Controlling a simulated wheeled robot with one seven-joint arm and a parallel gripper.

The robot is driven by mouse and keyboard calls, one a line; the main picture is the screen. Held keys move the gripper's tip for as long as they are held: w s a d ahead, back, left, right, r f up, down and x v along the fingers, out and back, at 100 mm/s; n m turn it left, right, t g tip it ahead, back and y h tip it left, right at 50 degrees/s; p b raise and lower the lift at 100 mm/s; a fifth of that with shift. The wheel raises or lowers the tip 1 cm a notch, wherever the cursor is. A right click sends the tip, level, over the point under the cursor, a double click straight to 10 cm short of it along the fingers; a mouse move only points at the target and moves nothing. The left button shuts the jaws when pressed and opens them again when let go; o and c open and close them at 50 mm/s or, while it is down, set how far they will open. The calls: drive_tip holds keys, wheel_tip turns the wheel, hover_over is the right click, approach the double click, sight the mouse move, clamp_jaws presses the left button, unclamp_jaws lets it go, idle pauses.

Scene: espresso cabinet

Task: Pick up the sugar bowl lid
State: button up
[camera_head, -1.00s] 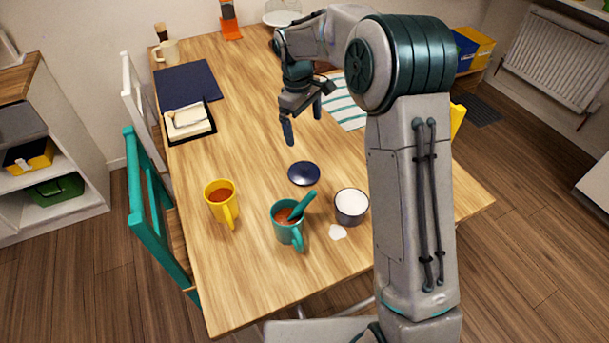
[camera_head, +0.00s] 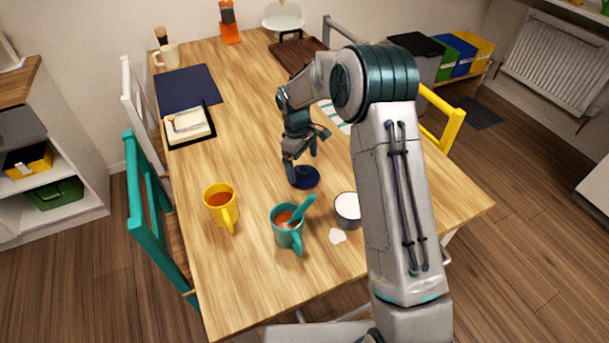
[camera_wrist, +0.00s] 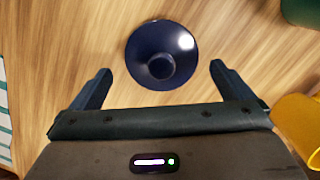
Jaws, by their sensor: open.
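The sugar bowl lid (camera_head: 306,179) is a dark blue disc lying on the wooden table. In the wrist view the lid (camera_wrist: 162,55) shows its round knob facing up. My gripper (camera_head: 301,172) is open just over the lid in the head view, its fingers partly covering it. In the wrist view the fingertips of my gripper (camera_wrist: 161,72) stand apart on either side of the lid's near part, not touching it. The sugar bowl (camera_head: 347,209), a grey bowl with white contents, stands to the right, partly hidden by my arm.
A teal mug (camera_head: 286,230) with a spoon stands in front of the lid. A yellow mug (camera_head: 219,208) stands to the left. A small white piece (camera_head: 337,236) lies by the bowl.

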sight(303, 168)
wheel_tip(303, 168, down, 3)
drive_tip(key=shift+s+d+f, duration=0.15)
drive_tip(key=shift+c, duration=0.3)
drive_tip(key=c, duration=0.7)
drive_tip(key=shift+c, duration=0.2)
